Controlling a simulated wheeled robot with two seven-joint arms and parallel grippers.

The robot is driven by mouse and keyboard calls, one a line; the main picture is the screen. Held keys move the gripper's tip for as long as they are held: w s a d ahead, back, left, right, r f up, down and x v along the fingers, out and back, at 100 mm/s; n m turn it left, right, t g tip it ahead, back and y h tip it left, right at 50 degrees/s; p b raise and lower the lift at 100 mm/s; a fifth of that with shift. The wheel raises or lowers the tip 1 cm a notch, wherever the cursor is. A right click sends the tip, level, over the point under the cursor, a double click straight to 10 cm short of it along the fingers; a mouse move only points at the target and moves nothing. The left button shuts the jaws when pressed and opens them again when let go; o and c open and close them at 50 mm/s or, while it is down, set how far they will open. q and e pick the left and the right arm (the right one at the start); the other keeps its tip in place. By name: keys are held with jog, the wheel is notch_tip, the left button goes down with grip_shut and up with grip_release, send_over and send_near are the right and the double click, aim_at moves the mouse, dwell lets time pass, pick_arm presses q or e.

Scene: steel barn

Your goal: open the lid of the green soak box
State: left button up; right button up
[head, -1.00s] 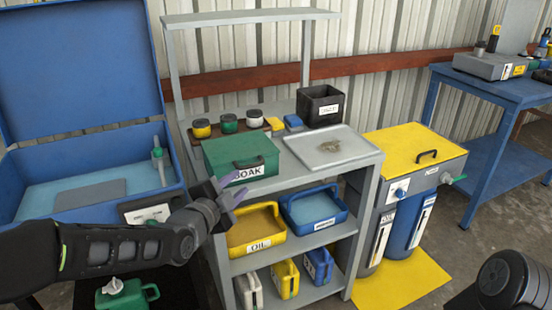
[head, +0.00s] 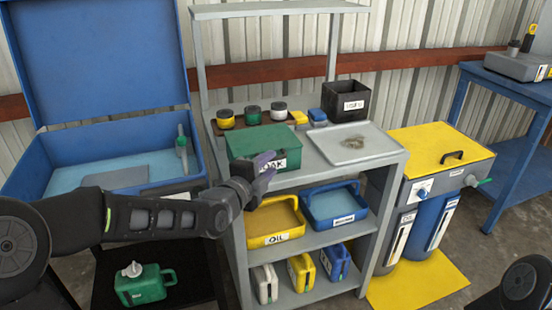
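The green soak box (head: 250,141) stands on the left of the grey bench top, with its lid shut and a white label on its front. My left gripper (head: 266,168) is in front of the box's front face, its purple fingers spread apart with nothing seen between them. It covers part of the label and the lid's front handle. I cannot tell whether the fingers touch the box. My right gripper is out of view; only a dark piece of my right arm shows at the lower right.
A grey tray (head: 385,151) lies right of the box. Several small jars and a black bin (head: 345,100) stand behind. Yellow (head: 275,240) and blue (head: 318,223) trays sit on the shelf below. An open blue case (head: 60,150) stands left, a yellow-topped unit (head: 425,147) right.

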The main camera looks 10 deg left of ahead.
aim_at(276, 160)
pick_arm(q)
jog(key=shift+x, duration=2.3)
jog(key=shift+c, duration=0.2)
grip_shut()
jog(key=shift+f, duration=0.2)
